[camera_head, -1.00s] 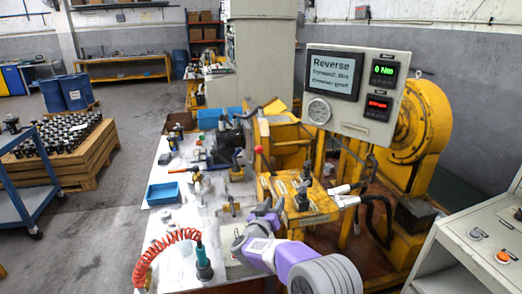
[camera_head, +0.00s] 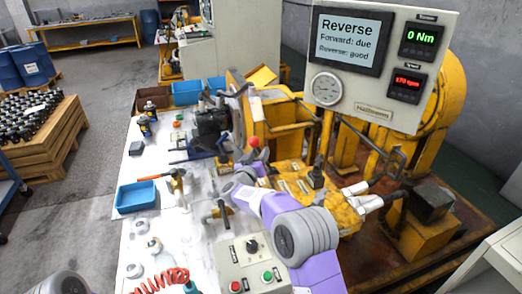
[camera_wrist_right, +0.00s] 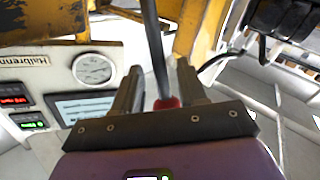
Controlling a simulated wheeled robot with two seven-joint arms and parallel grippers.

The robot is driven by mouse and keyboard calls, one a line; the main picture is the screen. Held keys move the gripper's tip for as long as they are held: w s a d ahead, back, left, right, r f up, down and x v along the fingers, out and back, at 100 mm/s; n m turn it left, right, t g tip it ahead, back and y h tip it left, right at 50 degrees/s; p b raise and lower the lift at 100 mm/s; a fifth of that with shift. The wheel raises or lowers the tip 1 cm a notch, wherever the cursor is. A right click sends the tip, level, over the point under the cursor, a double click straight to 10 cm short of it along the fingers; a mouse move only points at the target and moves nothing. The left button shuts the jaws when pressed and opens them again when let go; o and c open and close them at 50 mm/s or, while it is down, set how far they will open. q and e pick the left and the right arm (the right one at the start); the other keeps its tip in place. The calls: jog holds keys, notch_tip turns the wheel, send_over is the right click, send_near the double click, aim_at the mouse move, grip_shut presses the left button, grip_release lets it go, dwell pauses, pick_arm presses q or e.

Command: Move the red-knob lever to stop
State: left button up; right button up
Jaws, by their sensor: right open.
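The red-knob lever shows its red ball (camera_head: 254,141) beside the yellow test stand in the head view. In the right wrist view its red knob (camera_wrist_right: 167,103) and dark rod (camera_wrist_right: 154,45) lie between my right gripper's two fingers (camera_wrist_right: 158,70). The fingers are apart, with visible gaps beside the rod, so the gripper is open around the lever. In the head view my right gripper (camera_head: 250,163) is at the knob, its fingers hard to make out. The display (camera_head: 346,40) reads "Reverse", with "Forward: due" and "Reverse: good". My left gripper is out of view.
A control box (camera_head: 250,262) with red and green buttons stands near my right arm. The white table (camera_head: 190,225) holds a blue tray (camera_head: 137,197), tools and small parts. A gauge (camera_head: 326,89) and 0 Nm readout (camera_head: 422,38) are on the panel. The yellow frame closely borders the lever.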

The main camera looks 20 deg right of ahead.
jog(key=shift+x, duration=1.75)
grip_shut()
